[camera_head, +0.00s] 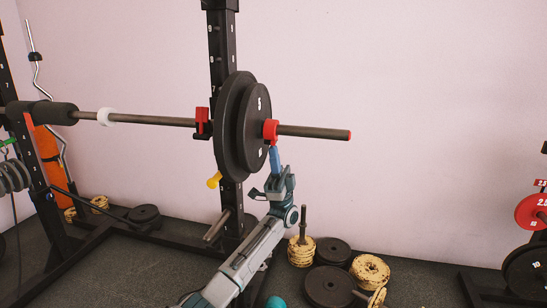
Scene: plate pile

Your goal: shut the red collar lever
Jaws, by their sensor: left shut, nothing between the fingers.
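The red collar (270,129) sits around the bar's sleeve, close against the outer face of the smaller black plate (257,105). Its lever is too small to tell apart from the collar, so I cannot see whether it is open or shut. My left gripper (275,155) comes up from below. Its blue fingers are together and empty, with the tips just under the collar. I cannot tell whether they touch it. My right gripper is not in view.
The barbell (155,119) rests level on a black rack post (222,50), with a larger black plate (228,120) behind the smaller one. Black plates (328,286) and yellowish plates (369,271) lie on the floor. Open air surrounds the sleeve's right end.

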